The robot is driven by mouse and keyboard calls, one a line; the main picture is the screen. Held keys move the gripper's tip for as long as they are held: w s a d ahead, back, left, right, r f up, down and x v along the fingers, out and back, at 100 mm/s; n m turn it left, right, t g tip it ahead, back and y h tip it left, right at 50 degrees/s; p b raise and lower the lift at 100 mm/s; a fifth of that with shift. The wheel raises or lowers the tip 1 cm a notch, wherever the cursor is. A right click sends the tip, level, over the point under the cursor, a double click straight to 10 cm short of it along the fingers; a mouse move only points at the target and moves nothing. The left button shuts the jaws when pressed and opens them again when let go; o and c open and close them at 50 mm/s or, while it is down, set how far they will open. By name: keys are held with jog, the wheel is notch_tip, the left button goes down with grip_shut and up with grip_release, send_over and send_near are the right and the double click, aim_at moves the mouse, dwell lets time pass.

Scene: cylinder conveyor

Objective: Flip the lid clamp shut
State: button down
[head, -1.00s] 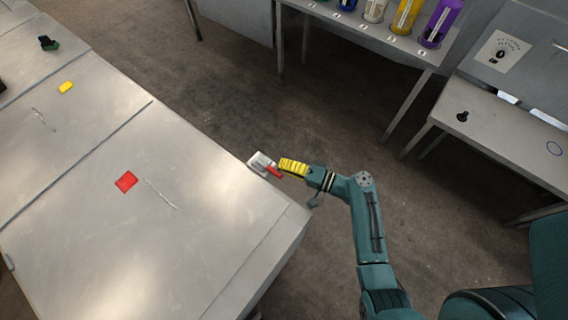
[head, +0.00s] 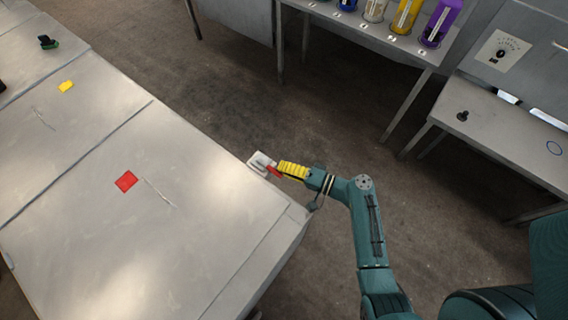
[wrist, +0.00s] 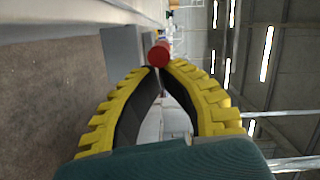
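The lid clamp is a small pale grey fixture (head: 259,160) with a red handle (head: 273,172). It sits at the right edge of the large metal table in the head view. The red handle's round end (wrist: 158,55) also shows in the wrist view, just past my fingertips. My gripper (head: 280,172) has yellow ribbed fingers and comes at the handle from the right. In the wrist view its fingertips (wrist: 158,68) come together right at the handle, with nothing seen gripped between them. Whether they touch the handle is hard to tell.
The metal table (head: 80,230) carries a red square (head: 126,181) and a yellow piece (head: 66,86). A rack of coloured cylinders (head: 405,15) stands at the back. A side bench (head: 500,140) is at the right. Open floor lies between them.

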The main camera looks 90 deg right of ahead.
jog(key=shift+w+a, duration=0.15)
jog(key=shift+a, duration=0.2)
jog(key=shift+w+a, duration=0.45)
jog(key=shift+a, duration=0.4)
jog(key=shift+w+a, duration=0.45)
jog(key=shift+a, duration=0.05)
jog(key=w+a+v, duration=0.1)
jog(key=a+v, duration=0.1)
jog(key=v, duration=0.9)
jog(key=shift+a+r, duration=0.2)
jog(key=shift+r, duration=0.1)
jog(key=shift+s, duration=0.1)
